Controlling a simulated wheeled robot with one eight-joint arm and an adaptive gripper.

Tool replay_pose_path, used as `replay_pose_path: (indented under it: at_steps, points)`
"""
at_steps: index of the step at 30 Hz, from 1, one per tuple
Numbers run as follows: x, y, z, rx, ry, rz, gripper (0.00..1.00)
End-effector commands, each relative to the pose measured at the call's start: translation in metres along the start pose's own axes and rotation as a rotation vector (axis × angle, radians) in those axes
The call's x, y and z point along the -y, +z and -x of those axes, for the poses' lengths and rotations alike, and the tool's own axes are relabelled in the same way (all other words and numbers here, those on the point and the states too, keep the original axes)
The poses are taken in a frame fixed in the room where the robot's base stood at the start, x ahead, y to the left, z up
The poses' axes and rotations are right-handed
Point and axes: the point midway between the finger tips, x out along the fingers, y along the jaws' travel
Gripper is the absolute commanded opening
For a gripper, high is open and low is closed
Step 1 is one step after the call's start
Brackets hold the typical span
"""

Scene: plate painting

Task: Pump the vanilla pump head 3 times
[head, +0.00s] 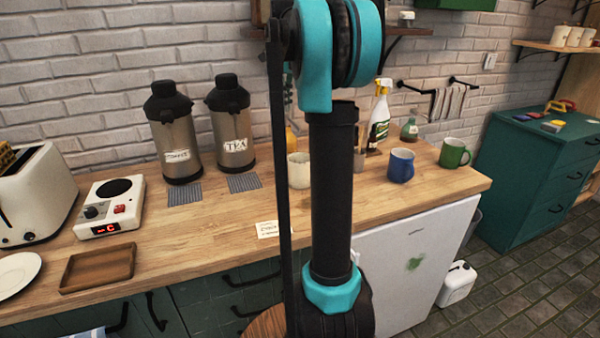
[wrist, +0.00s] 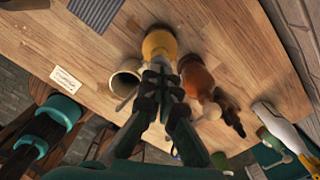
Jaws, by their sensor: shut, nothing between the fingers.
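A yellow bottle (wrist: 159,42) stands on the wooden counter, just beyond my fingertips in the wrist view. A sliver of yellow (head: 291,138) shows beside my arm in the head view. An amber bottle (wrist: 195,76) stands to its right. I cannot read a vanilla label on either, and my fingers cover the area where the yellow bottle's pump head could be. My gripper (wrist: 160,70) is shut and empty, its tips overlapping the near side of the yellow bottle in the picture. Contact cannot be told. My arm hides the gripper in the head view.
A cream mug (head: 299,171) stands close by; it also shows left of my fingers in the wrist view (wrist: 125,82). A blue mug (head: 401,165), green mug (head: 454,153) and spray bottle (head: 379,118) are to the right. Two flasks (head: 230,125) stand left. The front counter is mostly clear.

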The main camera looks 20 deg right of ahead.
Motion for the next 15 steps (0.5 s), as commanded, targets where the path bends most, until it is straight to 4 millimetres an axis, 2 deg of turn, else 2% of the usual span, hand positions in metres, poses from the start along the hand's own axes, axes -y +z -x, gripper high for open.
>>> replay_pose_path:
  at_steps: [15]
  points:
    - [0.0,0.0,-0.017,0.0,0.0,0.0,0.0]
